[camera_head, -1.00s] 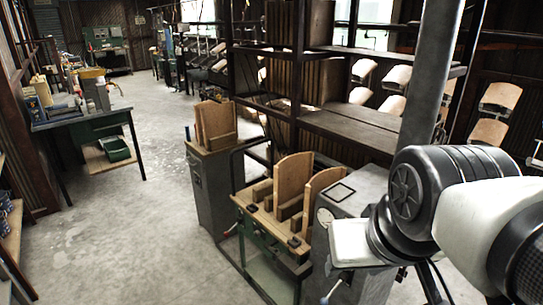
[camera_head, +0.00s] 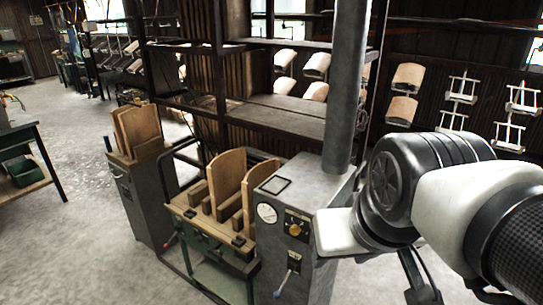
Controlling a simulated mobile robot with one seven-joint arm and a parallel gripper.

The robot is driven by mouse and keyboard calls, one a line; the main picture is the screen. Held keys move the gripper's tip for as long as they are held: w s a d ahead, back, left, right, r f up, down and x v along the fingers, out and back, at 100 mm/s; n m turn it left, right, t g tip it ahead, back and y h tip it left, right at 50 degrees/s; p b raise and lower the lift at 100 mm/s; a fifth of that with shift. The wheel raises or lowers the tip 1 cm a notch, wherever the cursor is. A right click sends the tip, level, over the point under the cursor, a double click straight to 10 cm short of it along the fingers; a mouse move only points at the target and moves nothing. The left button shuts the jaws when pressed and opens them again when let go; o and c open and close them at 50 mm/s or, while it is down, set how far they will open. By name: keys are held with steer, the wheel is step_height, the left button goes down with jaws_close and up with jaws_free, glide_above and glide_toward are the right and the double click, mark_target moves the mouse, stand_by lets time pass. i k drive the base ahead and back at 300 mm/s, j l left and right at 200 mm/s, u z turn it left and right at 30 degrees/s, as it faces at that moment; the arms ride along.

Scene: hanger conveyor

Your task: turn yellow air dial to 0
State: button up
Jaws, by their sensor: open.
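The yellow air dial (camera_head: 295,230) is a small round yellow knob on a dark plate. It sits on the front of the grey machine cabinet (camera_head: 318,195), right of a white round gauge (camera_head: 267,212). Which number the dial points to is too small to read. My gripper (camera_head: 418,280) shows at the lower right, below my white and black arm, partly hidden by it. It is dark, open and apart from the dial, to its right. I see nothing in it.
A lever with a blue handle (camera_head: 281,283) sticks out below the dial. A green press frame with wooden boards (camera_head: 229,180) stands left of the cabinet. Bare concrete floor (camera_head: 95,235) lies to the left.

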mark_target(294, 230)
steer(key=i+l+u, duration=0.3)
steer(key=l+u, duration=0.15)
steer(key=u, duration=0.15)
steer(key=l+u, duration=0.2)
steer(key=u, duration=0.2)
